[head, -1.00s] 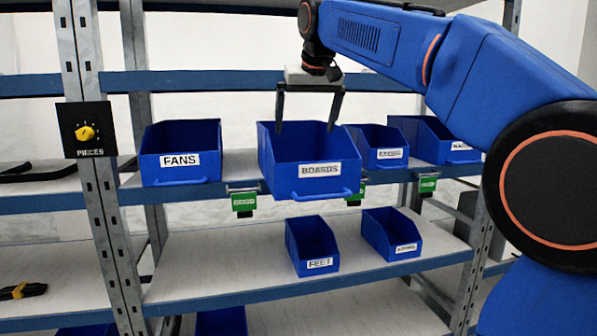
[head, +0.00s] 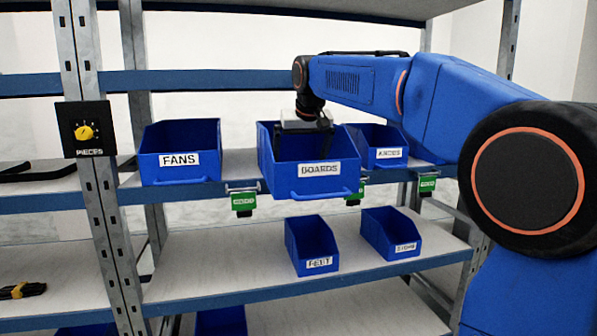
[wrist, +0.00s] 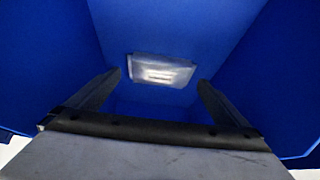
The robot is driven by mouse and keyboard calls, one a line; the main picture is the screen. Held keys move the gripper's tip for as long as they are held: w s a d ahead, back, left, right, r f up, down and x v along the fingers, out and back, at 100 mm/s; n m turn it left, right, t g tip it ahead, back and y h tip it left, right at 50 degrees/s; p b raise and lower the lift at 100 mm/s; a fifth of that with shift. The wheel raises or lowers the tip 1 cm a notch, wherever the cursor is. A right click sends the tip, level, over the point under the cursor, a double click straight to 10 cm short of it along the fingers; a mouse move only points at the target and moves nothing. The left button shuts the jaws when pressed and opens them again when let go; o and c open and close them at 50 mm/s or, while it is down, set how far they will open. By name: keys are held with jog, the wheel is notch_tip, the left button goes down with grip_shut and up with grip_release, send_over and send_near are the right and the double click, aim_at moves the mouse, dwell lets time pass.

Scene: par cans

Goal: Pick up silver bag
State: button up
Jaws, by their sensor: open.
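The silver bag (wrist: 160,70) lies inside the blue bin labelled BOARDS, as the wrist view shows. It looks flat, shiny and roughly rectangular. The BOARDS bin (head: 318,182) stands on the upper shelf in the head view, and its front wall hides the bag there. My gripper (head: 306,150) points down into this bin. In the wrist view my gripper (wrist: 160,88) is open, with one finger to each side of the bag in the picture. The bag lies beyond the fingertips, and nothing is between the fingers.
The FANS bin (head: 180,160) stands to the left, and another labelled bin (head: 388,154) is close on the right. The FEET bin (head: 319,264) is on the shelf below. A metal upright (head: 100,220) with a PIECES dial (head: 84,131) is at the left.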

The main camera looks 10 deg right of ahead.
jog(key=shift+x, duration=1.05)
jog(key=shift+c, duration=0.6)
jog(key=c, duration=1.1)
jog(key=shift+o, duration=0.2)
jog(key=shift+s+r, duration=0.1)
